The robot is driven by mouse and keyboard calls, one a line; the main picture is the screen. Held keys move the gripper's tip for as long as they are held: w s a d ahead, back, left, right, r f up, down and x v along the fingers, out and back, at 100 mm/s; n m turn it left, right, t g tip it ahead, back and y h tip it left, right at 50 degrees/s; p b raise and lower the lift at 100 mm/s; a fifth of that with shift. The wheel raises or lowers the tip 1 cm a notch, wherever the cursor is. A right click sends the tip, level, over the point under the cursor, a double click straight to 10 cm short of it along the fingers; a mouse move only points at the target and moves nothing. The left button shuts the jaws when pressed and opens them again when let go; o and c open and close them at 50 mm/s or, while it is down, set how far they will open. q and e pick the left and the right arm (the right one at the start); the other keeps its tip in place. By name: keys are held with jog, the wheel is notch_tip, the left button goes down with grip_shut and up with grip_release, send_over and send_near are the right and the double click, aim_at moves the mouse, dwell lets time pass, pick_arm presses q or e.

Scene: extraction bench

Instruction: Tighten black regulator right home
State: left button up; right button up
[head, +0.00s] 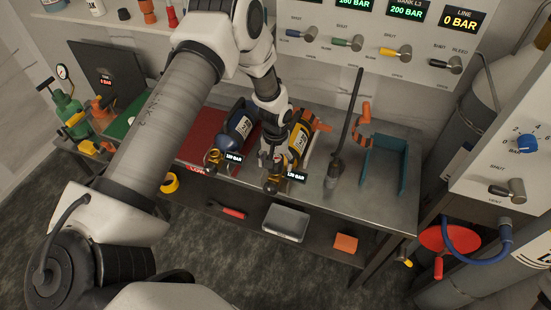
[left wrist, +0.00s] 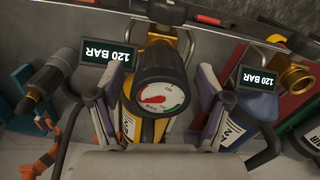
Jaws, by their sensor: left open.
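The black regulator (left wrist: 160,82), a round black-rimmed gauge with a white, red and green dial, shows in the left wrist view. It is in front of the yellow cylinder (left wrist: 131,117), at its valve end. How far it is screwed on cannot be told. My left gripper (head: 272,158) is open, and its two fingers stand on either side of the gauge in the left wrist view, with no clear contact. In the head view the gripper hides most of the regulator. The yellow cylinder (head: 301,132) lies on the bench there. My right gripper is not in view.
A blue cylinder (head: 239,124) lies left of the yellow one; its brass outlet (left wrist: 296,75) is bare. A dark wand with a hose (head: 338,165) stands to the right, beside a teal holder (head: 384,163). The bench (head: 395,205) is clear at its front right.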

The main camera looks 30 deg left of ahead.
pick_arm(q)
jog(key=n+p, duration=0.2)
jog(key=n, duration=0.1)
jog(key=n+p, duration=0.1)
jog(key=n, duration=0.1)
jog(key=shift+r+n+p, duration=0.4)
jog(key=shift+f+n+b, duration=0.35)
jog(key=shift+f+n, duration=0.05)
jog(key=shift+n, duration=0.5)
jog(key=n, duration=1.1)
jog(key=c, duration=1.3)
jog(key=m+b, duration=0.1)
jog(key=m, duration=0.3)
jog(key=shift+f, duration=0.2)
jog(key=o, duration=1.3)
jog(key=shift+r, duration=0.2)
jog(key=shift+o, duration=0.2)
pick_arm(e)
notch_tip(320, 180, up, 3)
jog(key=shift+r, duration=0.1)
pick_arm(q)
jog(key=shift+r, duration=0.1)
